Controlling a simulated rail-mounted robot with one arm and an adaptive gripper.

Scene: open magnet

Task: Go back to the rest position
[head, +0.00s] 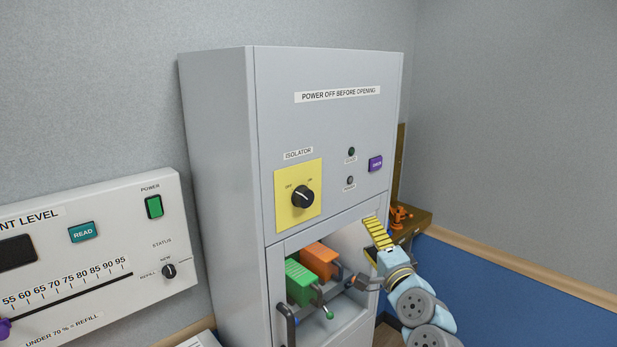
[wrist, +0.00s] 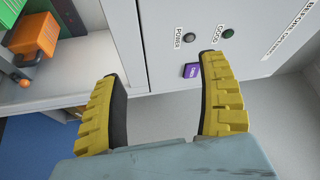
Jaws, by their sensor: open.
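My gripper (head: 377,233) is at the right front of the grey cabinet (head: 215,180), near the upper right of its open bay. Its yellow ridged fingers are apart with nothing between them, as the wrist view also shows (wrist: 160,68). Beyond the fingers in the wrist view is the cabinet front with a small purple button (wrist: 191,70). The same purple button (head: 375,163) is above my gripper in the head view. My fingers look apart from the cabinet, though the exact gap is hard to judge.
The open bay holds a green block (head: 300,281) and an orange block (head: 320,260), with dark handles in front. A yellow isolator plate with a black knob (head: 302,196) is above. A white level panel (head: 90,265) is left. An orange object (head: 400,216) sits on a wooden ledge behind my arm.

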